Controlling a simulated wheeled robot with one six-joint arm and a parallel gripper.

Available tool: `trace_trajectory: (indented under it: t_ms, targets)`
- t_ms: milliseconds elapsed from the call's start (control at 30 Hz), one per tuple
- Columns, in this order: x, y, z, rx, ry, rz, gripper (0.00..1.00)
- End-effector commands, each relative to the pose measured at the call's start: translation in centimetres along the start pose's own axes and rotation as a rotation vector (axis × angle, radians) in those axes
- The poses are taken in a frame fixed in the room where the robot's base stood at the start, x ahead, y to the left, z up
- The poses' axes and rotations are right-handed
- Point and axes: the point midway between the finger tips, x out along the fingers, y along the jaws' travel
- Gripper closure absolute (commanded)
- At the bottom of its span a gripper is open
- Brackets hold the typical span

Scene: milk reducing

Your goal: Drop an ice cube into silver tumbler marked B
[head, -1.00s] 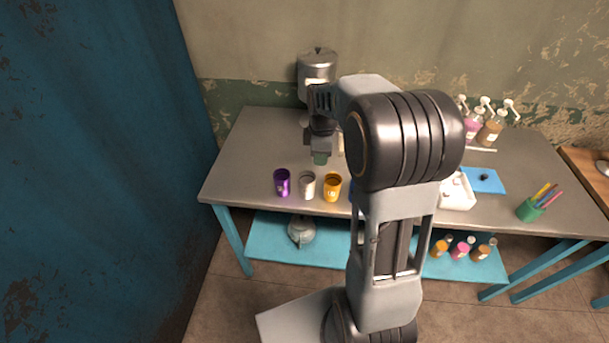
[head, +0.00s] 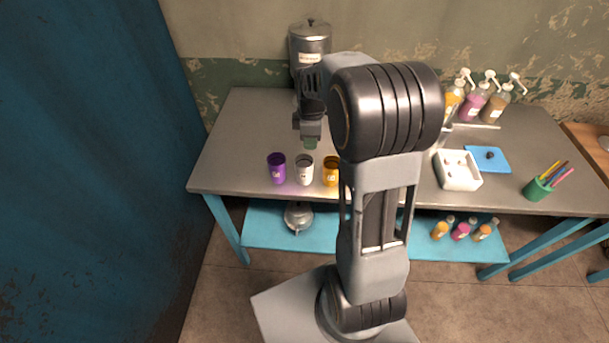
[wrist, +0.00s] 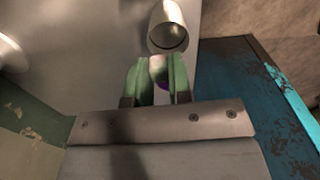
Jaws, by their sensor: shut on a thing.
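A silver tumbler (head: 304,173) stands upright near the table's front edge, between a purple tumbler (head: 277,172) and a gold tumbler (head: 330,174). Its label is too small to read. My gripper (head: 310,144) is above and just behind the silver tumbler in the head view. In the wrist view my gripper's green fingers (wrist: 158,80) are shut on a whitish ice cube (wrist: 158,68). The silver tumbler (wrist: 169,30) shows just beyond the fingertips, apart from them. A bit of purple shows between the fingers. The cube is not visible in the head view.
A white box (head: 458,172) with small pieces in it and a blue board (head: 488,158) lie on the right. A green pen cup (head: 538,188) stands at the front right. Pump bottles (head: 472,104) and a metal canister (head: 310,45) stand at the back. My arm hides the table's middle.

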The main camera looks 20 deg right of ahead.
Motion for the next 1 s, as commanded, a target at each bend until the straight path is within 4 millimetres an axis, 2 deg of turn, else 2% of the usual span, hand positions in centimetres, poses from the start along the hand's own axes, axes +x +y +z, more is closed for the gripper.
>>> trace_trajectory:
  t_ms: [67, 300, 333, 633, 867, 1000]
  targets:
    - [0.5, 0.0, -0.1, -0.001, 0.000, 0.000, 1.00]
    - [0.5, 0.0, -0.1, -0.002, 0.000, 0.000, 1.00]
    - [0.5, 0.0, -0.1, -0.002, 0.000, 0.000, 0.80]
    - [0.5, 0.0, -0.1, -0.003, 0.000, 0.000, 0.51]
    - [0.4, 0.0, -0.1, -0.003, 0.000, 0.000, 0.51]
    - [-0.5, 0.0, -0.1, -0.003, 0.001, 0.003, 0.51]
